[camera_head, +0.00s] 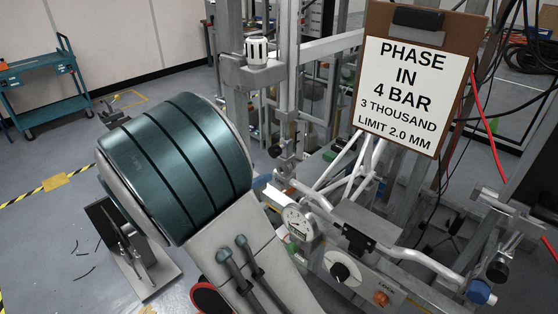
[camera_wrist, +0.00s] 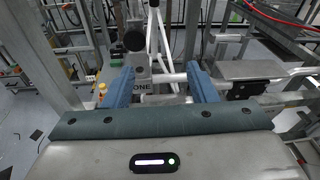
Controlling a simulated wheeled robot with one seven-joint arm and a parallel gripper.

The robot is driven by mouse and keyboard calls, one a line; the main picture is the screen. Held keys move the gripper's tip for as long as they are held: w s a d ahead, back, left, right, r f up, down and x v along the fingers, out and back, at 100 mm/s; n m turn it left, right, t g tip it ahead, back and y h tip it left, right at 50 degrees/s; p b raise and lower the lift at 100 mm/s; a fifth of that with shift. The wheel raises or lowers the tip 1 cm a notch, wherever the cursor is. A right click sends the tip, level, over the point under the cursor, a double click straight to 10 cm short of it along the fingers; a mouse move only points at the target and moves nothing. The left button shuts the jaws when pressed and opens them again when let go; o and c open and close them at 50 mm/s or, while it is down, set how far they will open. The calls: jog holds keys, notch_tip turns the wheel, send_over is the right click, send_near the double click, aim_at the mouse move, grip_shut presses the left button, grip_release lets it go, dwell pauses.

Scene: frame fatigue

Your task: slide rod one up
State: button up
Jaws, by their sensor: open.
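My gripper (camera_wrist: 160,70) is open, with its two blue fingers apart and nothing visibly clamped between them. A plate reading "ONE" (camera_wrist: 140,101) shows low between the fingers in the wrist view. A silver horizontal rod (camera_wrist: 163,78) passes across the gap between the fingers. A dark round knob (camera_wrist: 133,40) stands above and beyond the left finger. I cannot tell which of these parts is rod one. In the head view the fingers are not clearly visible; my teal arm covers the left middle. A vertical post (camera_head: 290,100) with dark clamps stands right of my arm.
A clipboard sign (camera_head: 410,85) hangs at the upper right. A dial gauge (camera_head: 298,222), a black knob (camera_head: 340,271) and an orange lock knob (camera_head: 381,299) sit on the rig. Red and black cables hang at the right. A teal cart (camera_head: 40,85) stands far left beside open floor.

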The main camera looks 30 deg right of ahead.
aim_at(280, 146)
jog(key=w+d, duration=0.2)
jog(key=d, duration=0.1)
jog(key=w+d+n+t, duration=0.1)
jog(key=w+d, duration=0.1)
jog(key=d, duration=0.2)
jog(key=w+d+n+t+h, duration=0.1)
jog(key=w+d, duration=0.2)
jog(key=d, duration=0.1)
jog(key=shift+f, duration=0.1)
grip_shut()
notch_tip(280, 146, up, 4)
jog(key=p, duration=0.3)
jog(key=shift+f, duration=0.3)
grip_release()
